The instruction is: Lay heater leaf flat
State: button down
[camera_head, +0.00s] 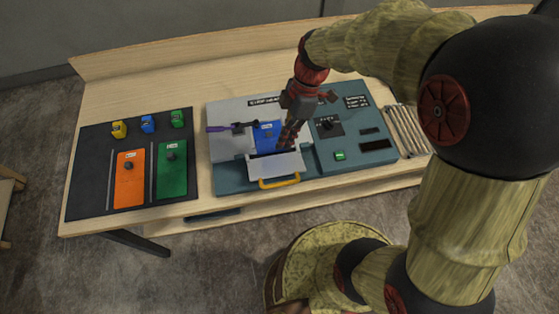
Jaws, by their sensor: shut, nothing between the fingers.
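A pale grey leaf (270,166) with a yellow handle (279,182) sits at the front middle of the teal console (232,179). I take it to be the heater leaf. Its handle edge faces the console's front edge; I cannot tell whether it lies flat or tilted. Just behind it is a blue plate (264,131) in a recess. My gripper (286,146) points down over the blue plate and the leaf's back edge, shut and empty. It hides part of both, and I cannot tell whether it touches the leaf.
A purple-handled lever (218,129) is left of the blue plate. A black switch panel (327,126) and a green button (340,155) are on the right. A dark mat (88,165) with orange and green plates lies left. Several rods (408,130) lie at the right.

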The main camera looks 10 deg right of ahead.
send_near(280, 184)
jog(key=a+f, duration=0.3)
jog(key=f, duration=0.2)
jog(key=shift+w+f+b, duration=0.2)
jog(key=shift+f+b, duration=0.1)
jog(key=shift+f, duration=0.25)
jog(key=f+b, duration=0.1)
jog(key=b, duration=0.1)
jog(key=s+f+t+b, duration=0.1)
jog(key=b, duration=0.2)
jog(key=f+t+b, duration=0.1)
jog(key=b, duration=0.2)
jog(key=shift+s+a+f, duration=0.1)
jog(key=shift+s+f, duration=0.1)
jog(key=shift+f, duration=0.05)
jog(key=b, duration=0.1)
jog(key=f+b, duration=0.1)
jog(key=shift+s+f+t+b, duration=0.2)
jog(key=shift+s+t+b, duration=0.05)
jog(key=shift+t+b, duration=0.1)
jog(key=shift+r, duration=0.1)
